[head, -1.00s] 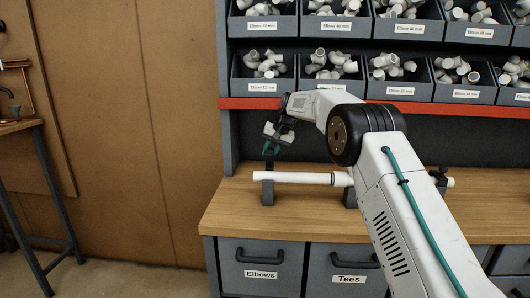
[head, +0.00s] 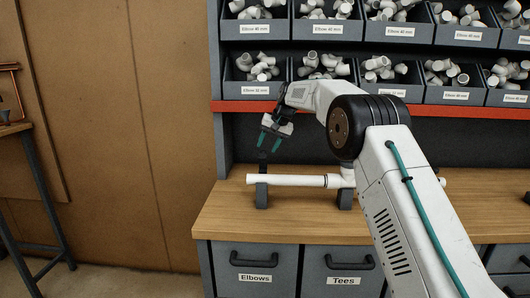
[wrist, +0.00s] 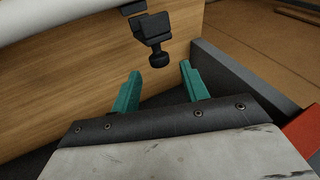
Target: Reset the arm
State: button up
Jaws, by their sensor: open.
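My gripper (head: 268,143) is above the back left part of the wooden bench in the head view, pointing down. Its two green fingers are apart with nothing between them, and they also show in the wrist view (wrist: 160,92). A white pipe (head: 284,180) lies level across dark supports on the bench, below and in front of the gripper. Part of the pipe shows at the top left of the wrist view (wrist: 50,17).
Shelves of grey bins (head: 323,77) with white fittings stand behind the bench, edged by a red rail (head: 243,106). Drawers marked Elbows (head: 253,279) and Tees (head: 343,280) are under the wooden benchtop (head: 228,205). A side table (head: 14,130) stands far left.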

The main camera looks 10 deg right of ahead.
jog(key=shift+v, duration=1.45)
